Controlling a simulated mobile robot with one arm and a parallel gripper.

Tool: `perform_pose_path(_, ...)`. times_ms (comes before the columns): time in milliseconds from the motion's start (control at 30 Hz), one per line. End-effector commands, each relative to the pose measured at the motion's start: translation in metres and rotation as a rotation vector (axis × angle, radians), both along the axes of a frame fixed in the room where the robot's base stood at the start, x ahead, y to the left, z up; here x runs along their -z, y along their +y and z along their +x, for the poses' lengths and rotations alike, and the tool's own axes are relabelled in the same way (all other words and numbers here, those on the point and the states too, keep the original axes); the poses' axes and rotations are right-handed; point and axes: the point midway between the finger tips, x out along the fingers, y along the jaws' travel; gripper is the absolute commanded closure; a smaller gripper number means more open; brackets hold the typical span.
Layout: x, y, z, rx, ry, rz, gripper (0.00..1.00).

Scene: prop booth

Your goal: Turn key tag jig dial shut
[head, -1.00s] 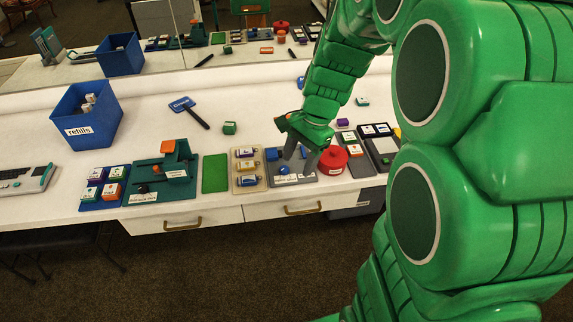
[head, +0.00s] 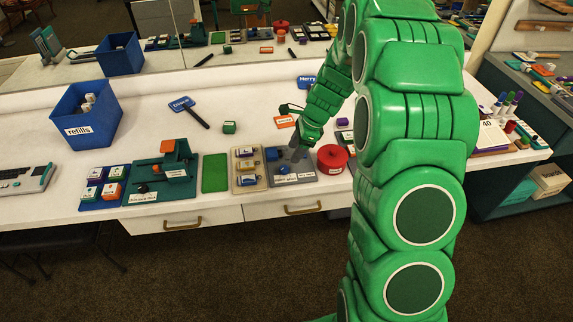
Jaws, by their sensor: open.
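The grey jig (head: 307,175) lies near the front edge of the white counter, with a small white label too small to read. It carries a blue block (head: 272,154) at its back left and a small blue round knob (head: 284,169) at its front, which may be the dial. How far the dial is turned cannot be made out. My gripper (head: 296,153) points down over the back of the jig, just behind and right of the blue knob. It is open, with nothing seen between its fingers; whether they touch the jig cannot be told.
A red round container (head: 332,158) stands close on the jig's right. A tan tray (head: 249,183) with coloured pieces adjoins its left, beside a green mat (head: 215,173). A teal machine (head: 175,172) and a blue refills bin (head: 87,116) stand farther left.

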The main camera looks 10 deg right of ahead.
Motion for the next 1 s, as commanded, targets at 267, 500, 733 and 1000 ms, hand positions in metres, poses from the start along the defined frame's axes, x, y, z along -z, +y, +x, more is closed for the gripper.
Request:
perform_pose_path(267,0.014,0.005,0.002,0.007,0.002,0.001,0.41)
perform_pose_path(500,0.042,0.017,0.002,0.004,0.005,0.003,0.41)
perform_pose_path(733,0.067,0.027,0.003,0.005,0.003,0.001,0.41)
perform_pose_path(1000,0.074,0.03,0.003,0.006,0.002,0.001,0.41)
